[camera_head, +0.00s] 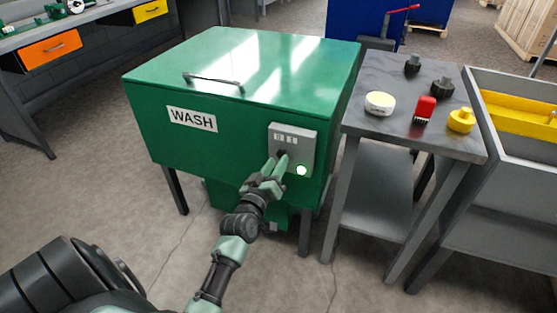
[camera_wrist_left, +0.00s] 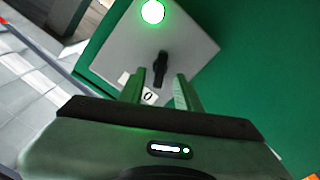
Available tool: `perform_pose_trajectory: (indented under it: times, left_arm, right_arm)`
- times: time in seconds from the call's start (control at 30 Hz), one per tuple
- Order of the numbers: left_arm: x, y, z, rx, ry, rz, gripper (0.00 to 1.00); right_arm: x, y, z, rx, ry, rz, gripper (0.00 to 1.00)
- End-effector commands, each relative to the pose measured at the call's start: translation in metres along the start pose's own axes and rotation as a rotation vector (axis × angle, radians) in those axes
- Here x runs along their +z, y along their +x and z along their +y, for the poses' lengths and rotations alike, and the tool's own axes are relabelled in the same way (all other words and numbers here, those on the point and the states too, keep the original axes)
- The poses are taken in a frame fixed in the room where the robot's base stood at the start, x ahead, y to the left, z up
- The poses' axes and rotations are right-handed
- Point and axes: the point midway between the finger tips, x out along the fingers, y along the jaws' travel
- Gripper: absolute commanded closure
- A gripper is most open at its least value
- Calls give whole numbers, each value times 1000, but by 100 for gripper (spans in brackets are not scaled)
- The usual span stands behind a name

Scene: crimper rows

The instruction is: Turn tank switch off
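The green tank (camera_head: 150,105) marked WASH has a closed lid with a handle. A grey switch box (camera_head: 308,146) is on its front, with a lit green lamp (camera_head: 301,170) and small labels. In the left wrist view the box shows a black switch knob (camera_wrist_left: 160,70), the lit lamp (camera_wrist_left: 153,12) and a label reading 0 (camera_wrist_left: 149,97). My left gripper (camera_head: 281,158) is at the box. Its fingers (camera_wrist_left: 160,82) are apart, with the knob in line with the gap; contact cannot be told. My right gripper is not in view.
A grey side table (camera_head: 365,119) stands right of the tank, holding a white-and-yellow round item (camera_head: 380,103), a red brush (camera_head: 424,108), a yellow knob-like part (camera_head: 461,120) and dark parts. A grey sink-like bin (camera_head: 520,145) is further right. Floor in front is clear.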

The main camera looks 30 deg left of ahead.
Motion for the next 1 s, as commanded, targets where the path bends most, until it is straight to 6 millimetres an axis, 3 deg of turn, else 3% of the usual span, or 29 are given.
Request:
perform_pose_trajectory:
  times: [0.2,0.33,1.0]
  left_arm:
    - [0,-39,0,-2,0,-2,66]
    - [0,-52,0,-1,-1,-1,66]
    - [4,-58,0,0,3,-11,66]
  right_arm:
    - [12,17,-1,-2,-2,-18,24]
    - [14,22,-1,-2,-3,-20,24]
    - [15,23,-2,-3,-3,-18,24]
